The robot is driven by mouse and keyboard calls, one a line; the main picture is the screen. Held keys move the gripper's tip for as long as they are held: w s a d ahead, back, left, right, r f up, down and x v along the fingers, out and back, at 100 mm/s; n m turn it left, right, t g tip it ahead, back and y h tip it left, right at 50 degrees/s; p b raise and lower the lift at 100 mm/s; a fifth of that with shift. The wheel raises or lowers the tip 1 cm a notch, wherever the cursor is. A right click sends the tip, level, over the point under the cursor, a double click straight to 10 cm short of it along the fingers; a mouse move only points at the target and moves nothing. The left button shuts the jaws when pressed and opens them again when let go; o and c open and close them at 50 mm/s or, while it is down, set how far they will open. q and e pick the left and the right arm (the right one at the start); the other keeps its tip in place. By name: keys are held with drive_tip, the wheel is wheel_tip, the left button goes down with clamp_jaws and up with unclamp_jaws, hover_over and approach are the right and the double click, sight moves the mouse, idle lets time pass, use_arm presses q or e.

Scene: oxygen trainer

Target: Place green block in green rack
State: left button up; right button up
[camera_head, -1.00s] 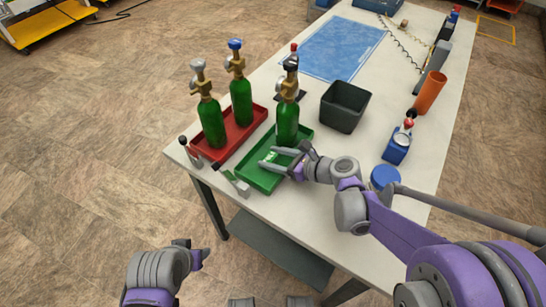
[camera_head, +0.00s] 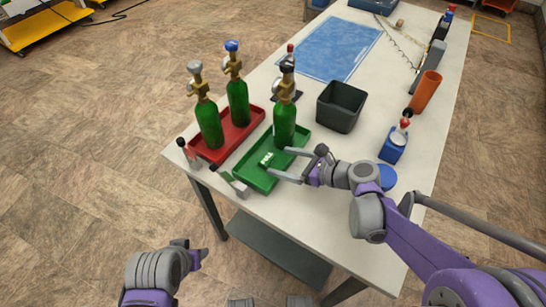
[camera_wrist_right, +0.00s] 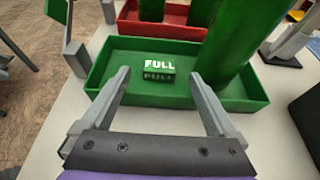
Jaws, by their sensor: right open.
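The green block (camera_head: 266,158), marked FULL in white, lies inside the green rack (camera_head: 250,181), on its floor left of a green cylinder (camera_head: 285,122). The right wrist view shows the block (camera_wrist_right: 158,73) ahead of my fingers and apart from them, in the green rack (camera_wrist_right: 110,95). My right gripper (camera_head: 281,164) is open and empty, with its fingertips over the rack's near right side. My left gripper (camera_head: 195,257) is low at the picture's bottom, away from the table; its jaws do not show clearly.
A red rack (camera_head: 231,145) with two green cylinders stands to the left. A dark open bin (camera_head: 342,106) is behind right.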

drive_tip(key=v, duration=0.7)
drive_tip(key=shift+p, duration=0.3)
idle(0.9)
